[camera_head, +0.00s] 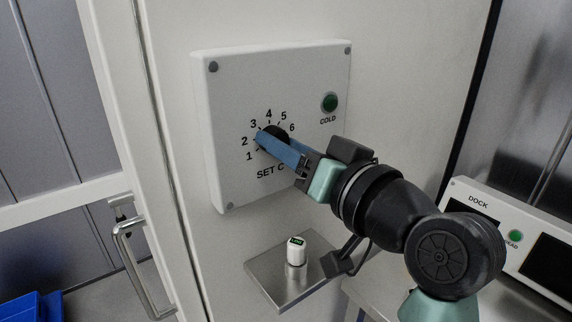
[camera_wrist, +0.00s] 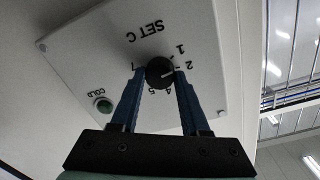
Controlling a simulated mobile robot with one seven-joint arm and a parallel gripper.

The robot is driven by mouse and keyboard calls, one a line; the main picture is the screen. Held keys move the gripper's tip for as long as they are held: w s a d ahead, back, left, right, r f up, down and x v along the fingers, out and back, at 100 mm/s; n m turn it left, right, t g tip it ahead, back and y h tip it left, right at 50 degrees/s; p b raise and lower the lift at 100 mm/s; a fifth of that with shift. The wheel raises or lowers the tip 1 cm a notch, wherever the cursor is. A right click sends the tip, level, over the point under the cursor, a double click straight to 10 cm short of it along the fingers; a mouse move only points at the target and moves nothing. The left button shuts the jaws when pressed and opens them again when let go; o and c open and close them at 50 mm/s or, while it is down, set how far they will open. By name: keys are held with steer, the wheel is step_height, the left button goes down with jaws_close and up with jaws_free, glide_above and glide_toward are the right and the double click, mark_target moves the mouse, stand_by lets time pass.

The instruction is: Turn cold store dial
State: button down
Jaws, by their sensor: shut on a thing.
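The cold store dial is a round black knob (camera_head: 277,130) on a white wall panel (camera_head: 230,100) marked "SET C", with numbers around it. It also shows in the wrist view (camera_wrist: 159,70). My gripper (camera_head: 266,139) has its blue fingers on either side of the knob and is shut on it; the fingertips also show in the wrist view (camera_wrist: 160,76). A white mark on the knob points towards about the 2 in the wrist view; the exact setting is hard to tell. The fingers hide part of the scale. A green "COLD" light (camera_head: 330,102) sits at the panel's right.
A door handle (camera_head: 136,267) stands at the left. A white "DOCK" unit (camera_head: 475,200) is at the right, close to my arm. A blue bin (camera_head: 30,308) is at lower left.

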steer(key=shift+f+n+b, duration=0.1)
steer(key=shift+n+b, duration=1.7)
steer(key=shift+n, duration=0.3)
steer(key=shift+c, duration=1.9)
jaws_free()
steer(key=b+v, duration=0.2)
steer(key=v, duration=1.1)
